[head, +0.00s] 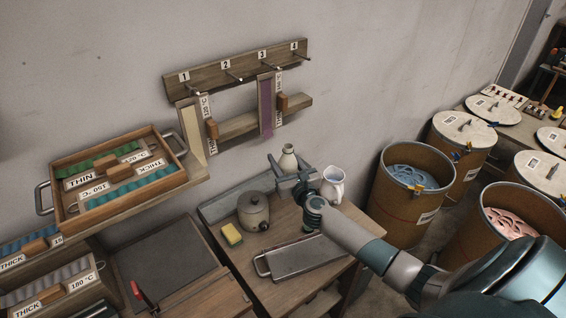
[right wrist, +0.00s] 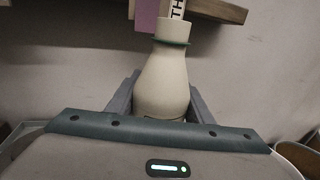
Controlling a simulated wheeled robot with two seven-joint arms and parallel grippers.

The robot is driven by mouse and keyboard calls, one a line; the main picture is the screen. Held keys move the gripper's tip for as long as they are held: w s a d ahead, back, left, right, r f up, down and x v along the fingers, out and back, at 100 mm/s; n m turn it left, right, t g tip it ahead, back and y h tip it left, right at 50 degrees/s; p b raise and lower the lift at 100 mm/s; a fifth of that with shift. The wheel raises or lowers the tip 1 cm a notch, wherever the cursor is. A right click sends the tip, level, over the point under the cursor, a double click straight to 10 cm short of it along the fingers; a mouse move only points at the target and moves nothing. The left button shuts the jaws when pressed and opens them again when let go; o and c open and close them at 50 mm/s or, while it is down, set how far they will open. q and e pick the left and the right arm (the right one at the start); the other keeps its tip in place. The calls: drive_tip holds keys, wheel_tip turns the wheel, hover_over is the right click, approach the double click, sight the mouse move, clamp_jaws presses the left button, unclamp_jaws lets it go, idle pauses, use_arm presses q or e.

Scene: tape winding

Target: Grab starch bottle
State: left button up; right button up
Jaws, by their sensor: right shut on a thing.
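The starch bottle (head: 288,158) is a cream, narrow-necked bottle with a green ring at the neck. It stands out above my right gripper (head: 290,177) at the back of the small wooden table. In the right wrist view the bottle (right wrist: 162,80) is upright between the two grey fingers of my right gripper (right wrist: 161,103), which are shut on its body. The bottle's base is hidden behind the gripper, so I cannot tell whether it touches the table. My left gripper is in neither view.
A white jug (head: 332,186) stands just right of the gripper. A lidded pot (head: 253,210), a yellow sponge (head: 231,234) and a metal tray (head: 302,257) share the table (head: 262,290). A numbered peg rack (head: 240,72) is on the wall behind. Large drums (head: 405,195) stand at right.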

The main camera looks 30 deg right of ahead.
drive_tip(key=shift+r, duration=0.85)
idle(0.4)
